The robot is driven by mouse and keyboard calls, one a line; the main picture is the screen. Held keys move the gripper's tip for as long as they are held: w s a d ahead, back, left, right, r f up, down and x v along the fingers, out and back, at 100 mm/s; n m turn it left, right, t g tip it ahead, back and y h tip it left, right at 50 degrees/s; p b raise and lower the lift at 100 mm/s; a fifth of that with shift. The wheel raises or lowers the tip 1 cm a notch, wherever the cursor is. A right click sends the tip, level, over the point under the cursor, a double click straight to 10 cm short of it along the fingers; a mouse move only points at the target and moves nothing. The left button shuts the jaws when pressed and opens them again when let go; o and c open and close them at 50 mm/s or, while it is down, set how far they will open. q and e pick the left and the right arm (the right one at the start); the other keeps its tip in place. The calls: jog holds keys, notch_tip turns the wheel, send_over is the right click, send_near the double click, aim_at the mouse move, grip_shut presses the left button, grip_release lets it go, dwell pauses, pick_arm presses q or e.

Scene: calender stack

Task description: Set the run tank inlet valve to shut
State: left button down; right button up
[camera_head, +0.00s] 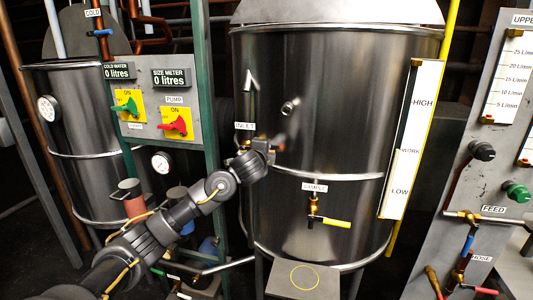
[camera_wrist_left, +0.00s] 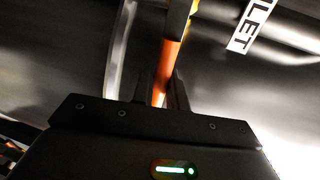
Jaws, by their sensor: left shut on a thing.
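The run tank (camera_head: 340,110) is the large steel cylinder in the middle of the head view. Its INLET label (camera_head: 244,126) sits on the left side, and the label also shows in the wrist view (camera_wrist_left: 249,27). My left gripper (camera_head: 271,149) is against the tank's front just below and right of that label, hiding most of the inlet valve. In the left wrist view an orange valve handle (camera_wrist_left: 171,58) runs up from between the fingers of my left gripper (camera_wrist_left: 164,92), which is shut on it. My right gripper is not in view.
A SAMPLE valve with a yellow handle (camera_head: 336,223) is lower on the tank. A level gauge board (camera_head: 411,140) stands to the right. A control panel with a green switch (camera_head: 127,107) and a red switch (camera_head: 175,124) is at left. A FEED panel (camera_head: 490,190) stands far right.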

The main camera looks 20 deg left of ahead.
pick_arm(q)
jog(key=c, duration=1.4)
grip_release()
jog(key=shift+f, duration=0.1)
jog(key=shift+c, duration=0.2)
jog(key=shift+s, duration=0.1)
jog(key=v, duration=1)
jog(key=shift+s, duration=0.3)
